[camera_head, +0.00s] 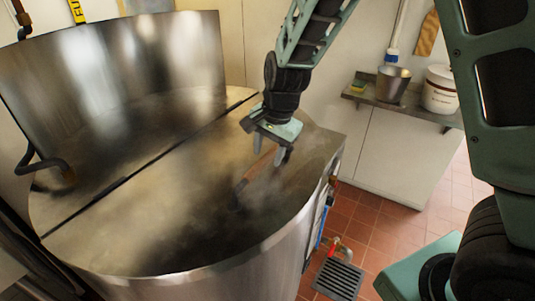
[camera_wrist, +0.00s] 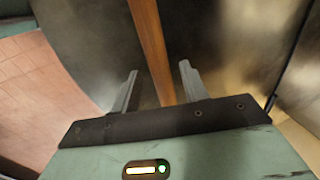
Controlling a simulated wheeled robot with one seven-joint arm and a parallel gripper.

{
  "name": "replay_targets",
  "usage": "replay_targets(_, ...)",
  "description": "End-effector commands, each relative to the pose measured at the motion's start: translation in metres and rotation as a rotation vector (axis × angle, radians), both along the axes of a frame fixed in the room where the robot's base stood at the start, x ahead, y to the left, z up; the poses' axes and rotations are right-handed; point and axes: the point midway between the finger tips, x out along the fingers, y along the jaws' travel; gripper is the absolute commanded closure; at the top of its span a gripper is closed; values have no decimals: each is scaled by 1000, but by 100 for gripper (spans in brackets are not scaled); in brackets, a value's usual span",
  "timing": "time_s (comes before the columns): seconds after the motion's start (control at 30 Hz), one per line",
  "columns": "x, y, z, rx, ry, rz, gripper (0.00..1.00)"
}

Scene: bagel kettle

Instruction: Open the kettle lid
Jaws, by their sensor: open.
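The large steel kettle (camera_head: 190,262) fills the left and middle of the head view. Its front lid (camera_head: 150,215) lies flat and closed, with steam over it. A brown bar-shaped handle (camera_head: 252,177) is on the lid's right part. My gripper (camera_head: 269,157) is open above the handle's far end. In the wrist view the handle (camera_wrist: 152,50) runs between the two open fingers (camera_wrist: 158,70), apart from both of them. Whether the fingers reach down past the handle is hard to tell.
A tall steel panel (camera_head: 110,75) stands behind the lid's seam. On the right, a shelf (camera_head: 405,107) holds a metal pot (camera_head: 392,84) and a white bucket (camera_head: 440,92). A floor drain grate (camera_head: 337,279) lies on the red tiles (camera_head: 385,230), which are otherwise mostly clear.

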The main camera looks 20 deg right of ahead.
Motion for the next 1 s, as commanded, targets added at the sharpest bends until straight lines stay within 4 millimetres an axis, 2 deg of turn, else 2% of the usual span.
replay_targets(0.13, 2, 1, -10, 0, 0, -1, 56)
replay_targets(0.43, 2, 1, -11, 1, -1, 0, 56)
replay_targets(0.6, 2, 1, -11, 1, -1, 0, 100)
replay_targets(0.83, 2, 2, -8, -2, 3, 0, 100)
replay_targets(1.0, 4, 3, 2, -15, 22, 1, 100)
